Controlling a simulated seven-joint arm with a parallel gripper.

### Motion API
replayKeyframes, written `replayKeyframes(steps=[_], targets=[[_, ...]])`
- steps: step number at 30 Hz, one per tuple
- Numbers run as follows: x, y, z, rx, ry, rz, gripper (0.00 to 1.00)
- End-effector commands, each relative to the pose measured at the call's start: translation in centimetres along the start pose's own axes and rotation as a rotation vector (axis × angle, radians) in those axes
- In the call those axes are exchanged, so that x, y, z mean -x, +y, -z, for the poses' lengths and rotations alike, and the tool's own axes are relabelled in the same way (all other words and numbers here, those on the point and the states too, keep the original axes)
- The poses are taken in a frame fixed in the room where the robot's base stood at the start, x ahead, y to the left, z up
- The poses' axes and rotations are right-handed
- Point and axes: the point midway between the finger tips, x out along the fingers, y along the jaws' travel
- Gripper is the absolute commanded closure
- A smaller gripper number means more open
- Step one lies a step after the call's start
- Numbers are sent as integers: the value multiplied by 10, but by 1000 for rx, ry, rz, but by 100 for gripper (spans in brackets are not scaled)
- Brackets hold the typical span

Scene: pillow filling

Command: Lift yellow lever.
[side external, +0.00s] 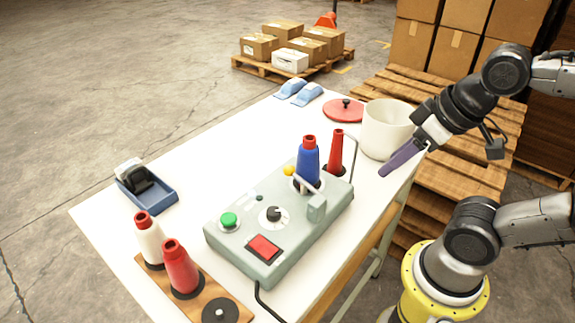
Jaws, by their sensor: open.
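A small yellow knob (289,171), which looks like the top of the yellow lever, shows at the back edge of the grey-green machine (240,250). It sits just left of a blue thread cone (308,163) that stands on the machine; the rest of the lever is hidden. My gripper (388,168) has purple fingers and hangs in the air at the right, in front of the white pot as seen here. It is open and empty, to the right of the machine and well apart from the yellow knob. The fingers overlap in this view.
A metal guide (315,205) rises beside the blue cone, with a red cone (336,152) behind. The white pot (386,130) and a red lid (344,110) stand at the table's far right. A tape dispenser (147,190) and spool board (150,275) lie left.

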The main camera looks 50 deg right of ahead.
Motion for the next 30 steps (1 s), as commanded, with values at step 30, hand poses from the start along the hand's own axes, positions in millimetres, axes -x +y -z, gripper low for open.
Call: replayKeyframes(steps=[30], targets=[[40, -2, 88, 284, -184, -45, 39]])
